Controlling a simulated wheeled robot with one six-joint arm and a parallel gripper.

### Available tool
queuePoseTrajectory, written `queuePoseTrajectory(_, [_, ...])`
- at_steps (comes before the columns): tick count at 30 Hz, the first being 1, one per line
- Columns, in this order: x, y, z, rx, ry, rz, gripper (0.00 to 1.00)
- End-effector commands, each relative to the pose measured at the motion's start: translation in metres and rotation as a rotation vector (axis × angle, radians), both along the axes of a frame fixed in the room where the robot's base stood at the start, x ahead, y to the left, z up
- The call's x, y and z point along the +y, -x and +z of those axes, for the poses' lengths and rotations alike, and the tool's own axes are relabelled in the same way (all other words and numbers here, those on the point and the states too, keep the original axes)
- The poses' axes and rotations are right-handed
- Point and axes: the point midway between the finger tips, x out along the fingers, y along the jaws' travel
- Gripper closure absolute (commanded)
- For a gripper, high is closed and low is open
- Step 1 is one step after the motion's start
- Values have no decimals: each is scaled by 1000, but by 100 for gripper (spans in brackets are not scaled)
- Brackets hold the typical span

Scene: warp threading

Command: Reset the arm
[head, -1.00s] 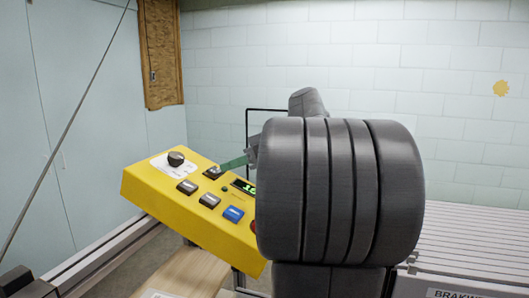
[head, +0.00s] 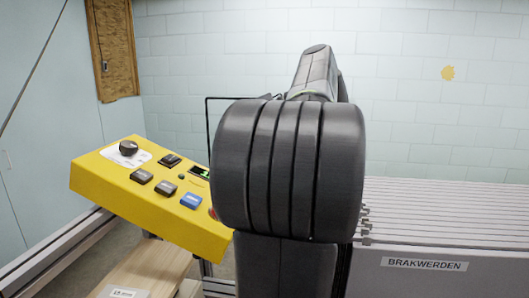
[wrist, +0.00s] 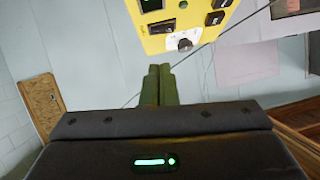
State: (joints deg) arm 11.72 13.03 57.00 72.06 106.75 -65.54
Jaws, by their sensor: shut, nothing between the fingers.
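My arm's large dark grey joint fills the middle of the head view, and my gripper is hidden behind it there. In the wrist view my gripper (wrist: 157,70) shows two green fingers pressed together, with nothing between them. The yellow control panel (head: 150,205) is tilted, left of my arm in the head view. It has a black knob (head: 129,148), several push buttons and a small display, partly covered by my arm. The panel (wrist: 208,20) also shows at the top of the wrist view, with the knob (wrist: 185,42) just beyond the fingertips and to their right.
A grey slatted machine bed (head: 450,215) labelled BRAKWERDEN lies right of my arm. A wooden surface (head: 150,268) is below the panel. A thin black frame (head: 207,125) stands behind the panel. Open space shows above the panel.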

Motion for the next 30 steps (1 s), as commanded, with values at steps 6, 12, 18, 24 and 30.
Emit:
queuePoseTrajectory(6, [4, 0, -1, 0, 0, 0, 100])
queuePoseTrajectory(12, [26, 1, -10, 3, 0, 5, 100])
queuePoseTrajectory(18, [58, 3, -23, 4, 2, 6, 100])
queuePoseTrajectory(24, [89, 3, -35, 8, 3, 8, 100])
queuePoseTrajectory(30, [112, 4, -46, 9, 5, 8, 100])
